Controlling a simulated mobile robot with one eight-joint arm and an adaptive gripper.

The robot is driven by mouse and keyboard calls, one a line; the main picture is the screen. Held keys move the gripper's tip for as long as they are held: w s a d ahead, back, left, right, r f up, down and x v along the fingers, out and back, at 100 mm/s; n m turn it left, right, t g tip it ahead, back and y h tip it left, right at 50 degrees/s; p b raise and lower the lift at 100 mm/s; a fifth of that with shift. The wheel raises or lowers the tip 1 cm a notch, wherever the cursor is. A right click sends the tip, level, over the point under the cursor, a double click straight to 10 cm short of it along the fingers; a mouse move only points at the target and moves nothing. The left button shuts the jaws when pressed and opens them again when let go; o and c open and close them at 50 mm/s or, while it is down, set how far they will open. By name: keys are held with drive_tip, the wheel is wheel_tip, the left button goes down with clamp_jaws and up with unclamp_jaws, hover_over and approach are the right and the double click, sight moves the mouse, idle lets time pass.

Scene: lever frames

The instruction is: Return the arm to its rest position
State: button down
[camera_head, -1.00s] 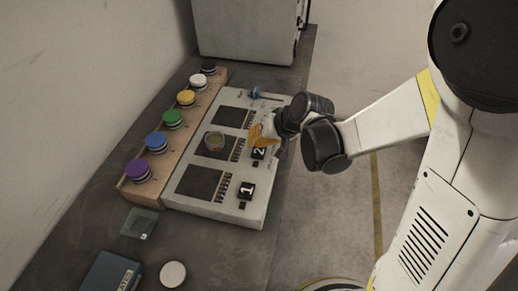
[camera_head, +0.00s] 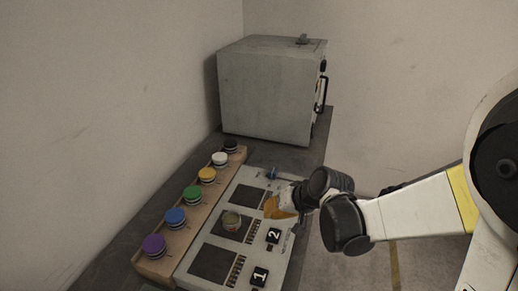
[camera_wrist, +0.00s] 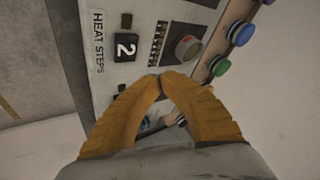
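My gripper (camera_head: 280,208) has orange fingers and hangs over the right side of the grey control panel (camera_head: 258,190), just above the black block marked 2 (camera_head: 273,236). In the wrist view its fingertips (camera_wrist: 160,82) meet with nothing visible between them. My arm reaches in from the right and is bent at the wrist. The block marked 2 (camera_wrist: 126,47) shows in the wrist view beside the words "HEAT STEPS", apart from the fingers. A small blue-topped lever (camera_head: 271,174) stands at the panel's far end, behind the gripper.
A wooden rack (camera_head: 155,264) with several coloured round knobs runs along the left. A large grey cabinet (camera_head: 265,95) stands at the back. Open floor (camera_head: 345,270) lies right of the bench.

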drive_tip(key=s+d+r+h, duration=0.2)
drive_tip(key=s+d+r, duration=0.3)
drive_tip(key=s, duration=0.3)
drive_tip(key=s+d+r+t+h, duration=0.1)
drive_tip(key=s+d+r+h, duration=0.2)
drive_tip(key=s+d+r, duration=0.3)
drive_tip(key=s, duration=0.3)
drive_tip(key=shift+d+t, duration=0.2)
drive_tip(key=shift+t, duration=0.1)
